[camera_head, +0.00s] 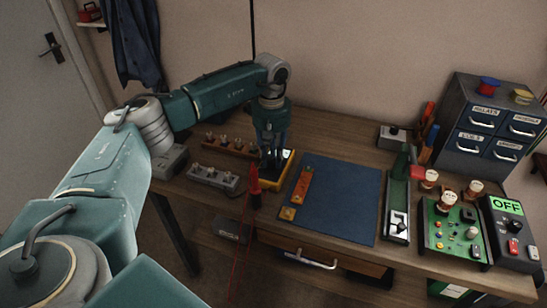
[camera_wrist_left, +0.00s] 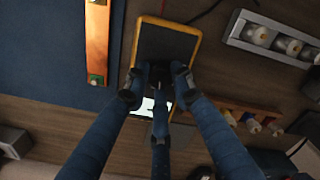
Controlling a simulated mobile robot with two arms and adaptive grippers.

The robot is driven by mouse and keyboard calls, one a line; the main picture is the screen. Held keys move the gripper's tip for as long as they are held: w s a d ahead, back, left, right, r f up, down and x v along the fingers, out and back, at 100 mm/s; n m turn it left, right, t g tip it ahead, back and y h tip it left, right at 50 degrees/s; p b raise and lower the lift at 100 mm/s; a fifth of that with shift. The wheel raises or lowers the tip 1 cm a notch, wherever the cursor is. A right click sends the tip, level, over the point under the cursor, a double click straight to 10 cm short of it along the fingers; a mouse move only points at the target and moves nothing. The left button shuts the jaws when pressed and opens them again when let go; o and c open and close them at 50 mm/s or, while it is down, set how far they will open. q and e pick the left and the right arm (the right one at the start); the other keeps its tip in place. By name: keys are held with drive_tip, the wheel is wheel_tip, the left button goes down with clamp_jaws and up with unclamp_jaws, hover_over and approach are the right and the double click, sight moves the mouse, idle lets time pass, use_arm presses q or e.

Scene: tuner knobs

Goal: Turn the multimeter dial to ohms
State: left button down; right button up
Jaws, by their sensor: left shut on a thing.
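The yellow-rimmed multimeter (camera_head: 268,184) lies on the wooden bench, left of the blue mat. In the left wrist view its dark face and yellow rim (camera_wrist_left: 198,48) show beyond my fingers, and its bright screen (camera_wrist_left: 147,107) shows between them. My left gripper (camera_head: 271,155) points down over the multimeter. In the left wrist view its fingertips (camera_wrist_left: 158,77) are shut around the dark dial at the middle of the face. The fingers hide most of the dial, so its pointer and setting cannot be read. My right gripper is in neither view.
The blue mat (camera_head: 345,205) has free room. A green circuit board (camera_head: 438,236) and an "OFF" box (camera_head: 513,235) sit far right.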

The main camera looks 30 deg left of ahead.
use_arm(q)
drive_tip(key=shift+w+a+r+m, duration=0.15)
drive_tip(key=shift+w+r+m, duration=0.15)
drive_tip(key=shift+m, duration=0.3)
drive_tip(key=c, duration=1.6)
unclamp_jaws()
drive_tip(key=shift+c, duration=0.2)
drive_tip(key=shift+o, duration=0.9)
drive_tip(key=shift+f, duration=0.2)
